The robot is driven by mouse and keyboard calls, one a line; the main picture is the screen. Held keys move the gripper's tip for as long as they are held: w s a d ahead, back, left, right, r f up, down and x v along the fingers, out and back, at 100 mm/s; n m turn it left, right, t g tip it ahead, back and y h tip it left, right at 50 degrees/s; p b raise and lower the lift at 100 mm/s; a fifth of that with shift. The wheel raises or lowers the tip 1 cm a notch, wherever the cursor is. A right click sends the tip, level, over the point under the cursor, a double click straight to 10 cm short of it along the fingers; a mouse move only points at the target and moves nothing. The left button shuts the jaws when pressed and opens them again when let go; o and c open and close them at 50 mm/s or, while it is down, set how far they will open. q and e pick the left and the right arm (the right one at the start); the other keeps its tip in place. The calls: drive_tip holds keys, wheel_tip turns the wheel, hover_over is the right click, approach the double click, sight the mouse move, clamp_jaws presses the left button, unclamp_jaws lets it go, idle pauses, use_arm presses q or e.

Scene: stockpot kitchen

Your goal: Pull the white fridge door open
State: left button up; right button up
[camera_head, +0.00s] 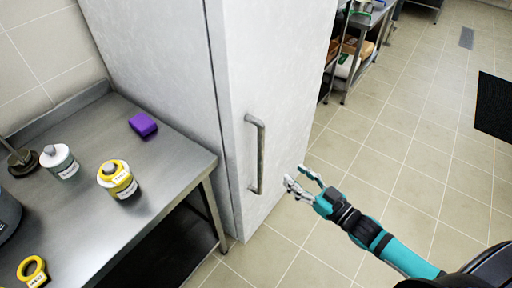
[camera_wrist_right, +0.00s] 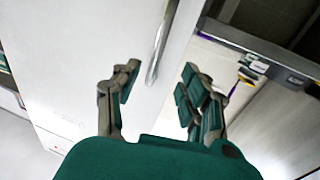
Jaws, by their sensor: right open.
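The white fridge (camera_head: 165,60) stands left of centre in the head view, and its door (camera_head: 275,60) faces right and looks shut. A grey vertical bar handle (camera_head: 259,155) is on the door near its left edge. My right gripper (camera_head: 297,180) is open and empty, to the right of the handle's lower part and apart from it. In the right wrist view the handle (camera_wrist_right: 161,45) lies ahead, between the directions of the two open fingers (camera_wrist_right: 155,95), with the white door (camera_wrist_right: 90,60) behind it. My left gripper is in neither view.
A steel table (camera_head: 110,215) left of the fridge holds a purple block (camera_head: 143,124), yellow and white containers (camera_head: 117,178) and a yellow ring-shaped item (camera_head: 32,271). A steel shelf (camera_head: 358,45) stands beyond the fridge. Tiled floor to the right is clear up to a black mat (camera_head: 495,105).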

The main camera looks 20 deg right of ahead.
sight(263, 149)
drive_tip(key=p+x, duration=0.1)
drive_tip(key=x, duration=1.3)
drive_tip(key=shift+w+p, duration=0.2)
drive_tip(key=shift+p, duration=0.2)
drive_tip(key=shift+w+a, duration=0.15)
drive_tip(key=shift+w, duration=0.1)
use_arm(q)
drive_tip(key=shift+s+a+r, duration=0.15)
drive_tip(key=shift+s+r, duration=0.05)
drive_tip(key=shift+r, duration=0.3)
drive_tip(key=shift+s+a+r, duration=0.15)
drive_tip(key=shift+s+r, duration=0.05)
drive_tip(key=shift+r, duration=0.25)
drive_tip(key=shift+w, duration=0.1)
use_arm(e)
drive_tip(key=shift+c, duration=0.4)
clamp_jaws()
drive_tip(key=shift+f, duration=0.15)
